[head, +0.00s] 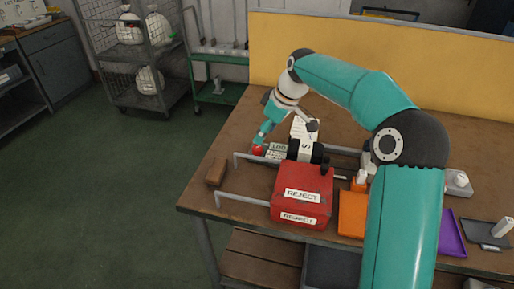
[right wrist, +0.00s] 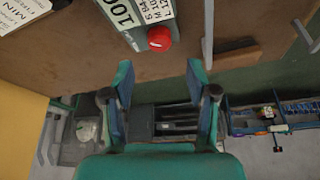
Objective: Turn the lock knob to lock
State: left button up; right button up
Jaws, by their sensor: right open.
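The red round knob (head: 258,150) sits at the left end of a grey box with a white label (head: 277,149), near the table's left side. In the right wrist view the knob (right wrist: 159,39) shows just beyond and between my fingertips, beside the labelled box (right wrist: 128,18). My right gripper (head: 261,137) is just above the knob in the head view, and I cannot tell there whether it touches. In the right wrist view my right gripper (right wrist: 160,75) is open, with nothing between its fingers. My left gripper is not in view.
A red REJECT bin (head: 302,205), an orange tray (head: 352,216) and a purple tray (head: 450,233) are on the wooden table. Grey bent rods (head: 237,201) reach toward its left edge, near a brown block (head: 216,171). A yellow panel (head: 400,60) stands behind.

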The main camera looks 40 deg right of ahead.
aim_at(258, 148)
jog(key=x, duration=0.6)
jog(key=shift+f, duration=0.3)
grip_shut()
jog(key=shift+s+m+h+b, duration=0.1)
jog(key=shift+m+h+b, duration=0.3)
jog(key=shift+m, duration=0.4)
grip_release()
